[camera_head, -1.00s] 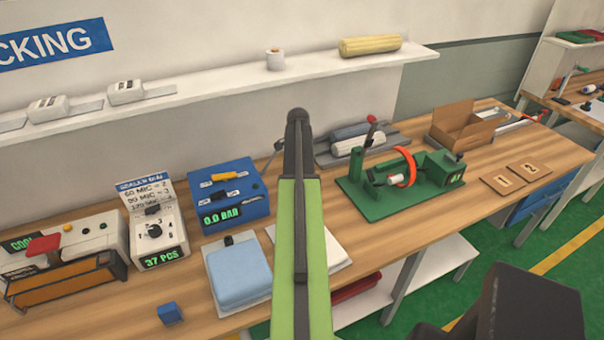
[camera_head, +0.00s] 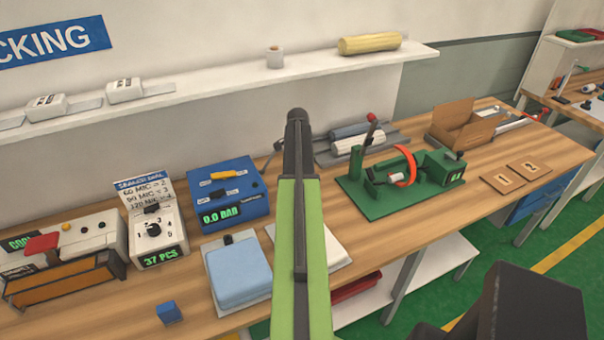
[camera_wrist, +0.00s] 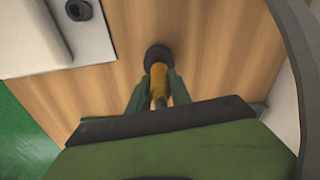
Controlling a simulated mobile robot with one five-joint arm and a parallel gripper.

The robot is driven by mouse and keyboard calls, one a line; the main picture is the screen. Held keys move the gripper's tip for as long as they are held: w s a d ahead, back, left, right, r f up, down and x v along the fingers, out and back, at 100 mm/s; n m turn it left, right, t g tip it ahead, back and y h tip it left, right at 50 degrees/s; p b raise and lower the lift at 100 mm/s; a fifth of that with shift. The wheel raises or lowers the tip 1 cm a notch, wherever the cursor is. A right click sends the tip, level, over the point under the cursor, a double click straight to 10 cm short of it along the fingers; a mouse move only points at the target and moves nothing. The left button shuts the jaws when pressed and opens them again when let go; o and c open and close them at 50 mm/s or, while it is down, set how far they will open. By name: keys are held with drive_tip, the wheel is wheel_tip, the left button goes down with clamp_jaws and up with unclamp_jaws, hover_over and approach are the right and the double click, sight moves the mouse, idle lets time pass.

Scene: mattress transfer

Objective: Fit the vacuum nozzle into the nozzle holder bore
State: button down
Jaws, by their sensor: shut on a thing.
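In the wrist view the green fingers of my gripper (camera_wrist: 160,77) are shut around the yellow-orange vacuum nozzle (camera_wrist: 158,82). A dark round piece (camera_wrist: 157,55) sits at the far end of the nozzle, over the wooden bench. I cannot tell whether it is the nozzle's own cup or the nozzle holder, and no open bore shows clearly. In the head view my green arm hides the gripper and nozzle. The blue pump box (camera_head: 227,194), its display reading 0.0 BAR, stands left of my arm.
A light blue pad (camera_head: 238,274) with a dark fitting lies left of my arm. A pale pad with a dark ring (camera_wrist: 77,10) is at the wrist view's upper left. A green fixture (camera_head: 400,190) stands to the right. Bare bench (camera_wrist: 205,45) surrounds the nozzle's far end.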

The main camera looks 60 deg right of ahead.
drive_tip(key=shift+f+b, duration=1.25)
drive_tip(key=shift+f, duration=0.05)
idle(0.4)
drive_tip(key=c, duration=1.1)
unclamp_jaws()
drive_tip(key=shift+r, duration=0.1)
wheel_tip(320, 180, up, 17)
drive_tip(key=a+p, duration=0.1)
drive_tip(key=p, duration=1.6)
drive_tip(key=shift+w+a, duration=0.2)
